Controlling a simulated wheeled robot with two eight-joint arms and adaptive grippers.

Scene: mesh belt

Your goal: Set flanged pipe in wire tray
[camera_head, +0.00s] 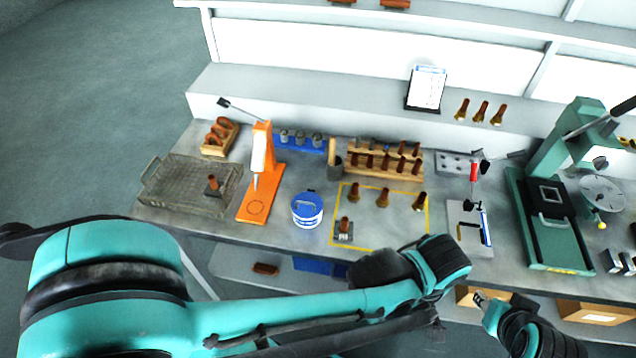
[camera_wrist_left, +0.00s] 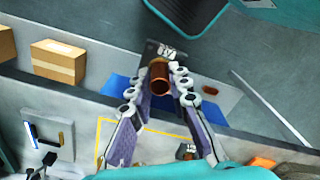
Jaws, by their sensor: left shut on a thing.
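In the left wrist view my left gripper (camera_wrist_left: 160,72) is shut on a flanged pipe (camera_wrist_left: 160,80), a copper tube with a flat grey flange at its far end. In the head view my left arm hides this gripper and the pipe. The wire tray (camera_head: 160,200) stands at the table's left end, with one flanged pipe (camera_head: 213,184) upright in it.
An orange press (camera_head: 262,165) stands just right of the tray, then a blue-and-white tub (camera_head: 307,210). Several brass-ended copper pieces (camera_head: 381,195) stand within or near the outline. A wooden rack (camera_head: 384,160) is behind them. A green machine (camera_head: 550,220) fills the right side.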

